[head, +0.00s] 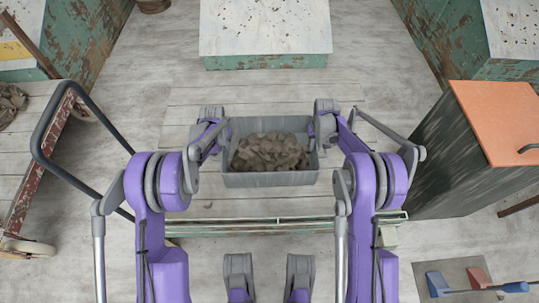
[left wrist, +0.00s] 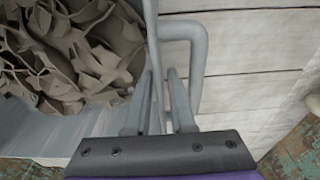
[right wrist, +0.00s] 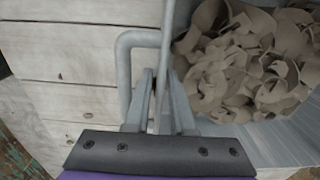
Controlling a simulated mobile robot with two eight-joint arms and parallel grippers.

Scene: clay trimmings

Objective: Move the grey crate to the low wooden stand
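The grey crate (head: 270,180) is full of curled brown clay trimmings and looks level in the head view. It is over pale wooden planks (head: 190,188) with a green front edge, which look like the low wooden stand. I cannot tell whether it rests on them or hangs just above. My left gripper (head: 222,132) is at its left end and my right gripper (head: 318,128) at its right end. In the left wrist view, the fingers (left wrist: 160,80) are closed around the crate's rim beside a bent grey handle (left wrist: 197,50). The right wrist view shows the same at the other end (right wrist: 160,80).
A cart (head: 20,170) with a dark tube handle stands at the left. A dark cabinet with an orange top (head: 497,115) stands at the right. A speckled white-topped block (head: 265,28) stands behind. A dustpan mat with a brush (head: 460,275) lies at the front right.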

